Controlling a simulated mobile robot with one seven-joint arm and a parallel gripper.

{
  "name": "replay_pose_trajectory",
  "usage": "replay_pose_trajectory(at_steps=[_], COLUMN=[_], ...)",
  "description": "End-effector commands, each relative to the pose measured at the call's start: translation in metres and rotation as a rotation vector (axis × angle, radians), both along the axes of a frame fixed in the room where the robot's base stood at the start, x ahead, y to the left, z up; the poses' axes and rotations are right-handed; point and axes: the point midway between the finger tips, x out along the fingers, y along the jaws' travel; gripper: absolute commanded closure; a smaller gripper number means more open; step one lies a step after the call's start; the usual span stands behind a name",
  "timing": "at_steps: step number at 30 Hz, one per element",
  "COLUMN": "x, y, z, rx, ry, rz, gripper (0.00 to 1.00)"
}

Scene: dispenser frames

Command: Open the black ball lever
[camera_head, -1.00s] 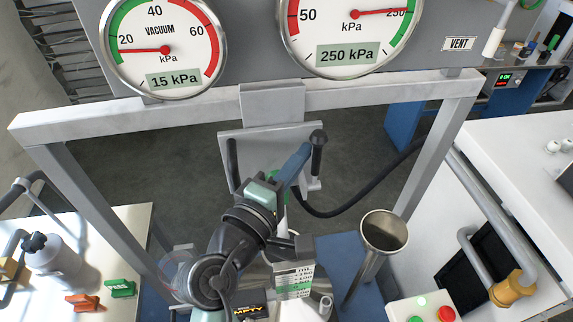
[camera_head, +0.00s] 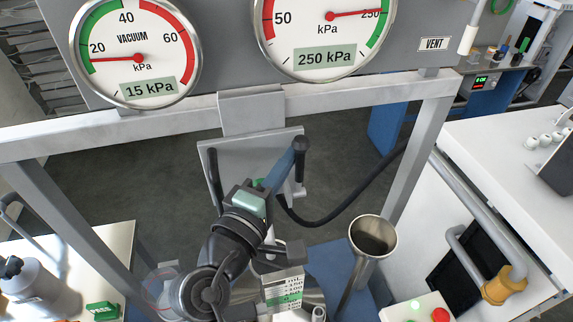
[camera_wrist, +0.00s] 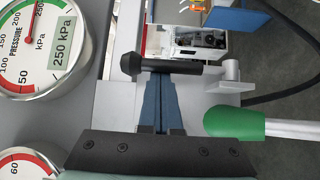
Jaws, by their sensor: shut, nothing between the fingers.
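The black ball lever (camera_head: 300,160) stands at the right edge of a grey plate (camera_head: 235,148), its rounded knob at the upper end in the head view. In the wrist view the lever (camera_wrist: 172,66) lies sideways, knob to the left. My gripper (camera_head: 292,156) has its blue fingers shut and empty. Their tips (camera_wrist: 160,78) are right beside the lever's shaft, below it in the wrist view. I cannot tell whether they touch it.
A green handle (camera_wrist: 235,123) is right of the fingers in the wrist view. A second dark bar (camera_head: 213,175) is at the plate's left edge. A metal funnel (camera_head: 373,240), black hose (camera_head: 345,212) and grey frame (camera_head: 405,180) stand to the right. Gauges (camera_head: 325,35) are above.

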Motion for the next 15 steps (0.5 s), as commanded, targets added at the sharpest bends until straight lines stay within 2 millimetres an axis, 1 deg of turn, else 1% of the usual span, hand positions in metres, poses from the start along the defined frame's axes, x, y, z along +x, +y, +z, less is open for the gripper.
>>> replay_pose_trajectory(at_steps=[8,15], x=[-0.0019,-0.0059], y=[-0.0014,-0.0031], z=[-0.0026,-0.0080], rx=[0.011,0.033], ry=[-0.034,-0.101], rz=[-0.002,-0.004], gripper=[1.00,1.00])
